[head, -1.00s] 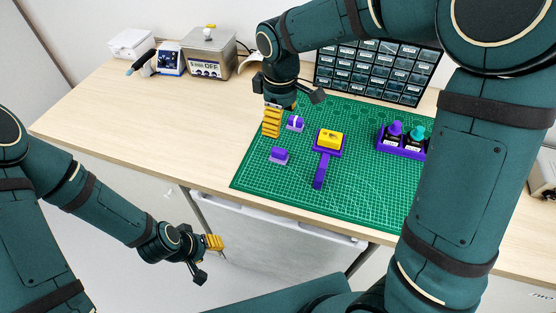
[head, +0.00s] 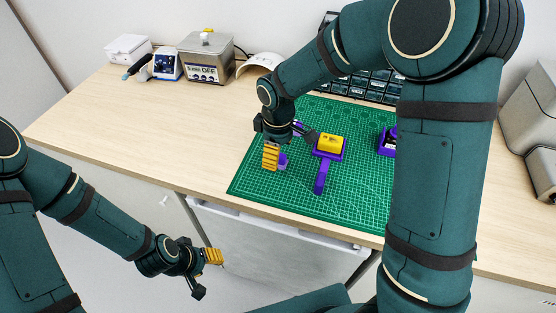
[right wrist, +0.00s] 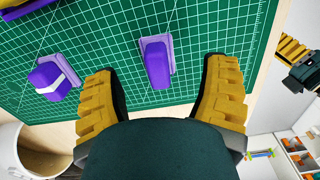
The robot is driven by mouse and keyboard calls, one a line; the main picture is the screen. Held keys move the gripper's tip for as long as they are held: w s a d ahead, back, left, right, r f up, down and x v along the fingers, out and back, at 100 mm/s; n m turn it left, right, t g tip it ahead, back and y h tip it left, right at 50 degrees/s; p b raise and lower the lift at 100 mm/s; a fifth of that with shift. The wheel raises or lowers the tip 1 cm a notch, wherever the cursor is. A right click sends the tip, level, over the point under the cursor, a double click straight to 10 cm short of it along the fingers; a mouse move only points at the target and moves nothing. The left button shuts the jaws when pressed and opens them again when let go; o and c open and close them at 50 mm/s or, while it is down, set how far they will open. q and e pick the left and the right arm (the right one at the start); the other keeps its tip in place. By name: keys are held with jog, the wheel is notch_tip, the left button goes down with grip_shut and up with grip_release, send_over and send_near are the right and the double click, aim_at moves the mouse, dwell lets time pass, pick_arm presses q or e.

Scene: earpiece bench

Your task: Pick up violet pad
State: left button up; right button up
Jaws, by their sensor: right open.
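A plain violet pad on a lilac base (right wrist: 157,62) lies on the green cutting mat (right wrist: 112,20). In the right wrist view it sits between my open fingers, slightly beyond their tips and apart from both. In the head view the violet pad (head: 283,161) is partly hidden by my right gripper (head: 290,153), which is open and empty above it. A second violet piece with a white stripe (right wrist: 55,80) lies to its left in the right wrist view; in the head view it is mostly hidden behind the gripper. My left gripper (head: 207,274) is open and empty, in front of the bench.
A violet holder with a handle (head: 321,175) carries a yellow block (head: 330,142) just right of the gripper. A violet rack (head: 387,142) is partly hidden by my right arm. Dark drawers stand behind. The mat's front part is clear.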

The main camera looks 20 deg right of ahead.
notch_tip(320, 180, down, 3)
jog(key=shift+w+f+b, duration=0.1)
jog(key=shift+f+b, duration=0.1)
jog(key=shift+b, duration=0.1)
jog(key=c, duration=1.2)
jog(key=shift+r, duration=0.1)
notch_tip(320, 180, up, 10)
jog(key=shift+p, duration=1.1)
jog(key=shift+o, duration=0.6)
jog(key=shift+c, duration=0.6)
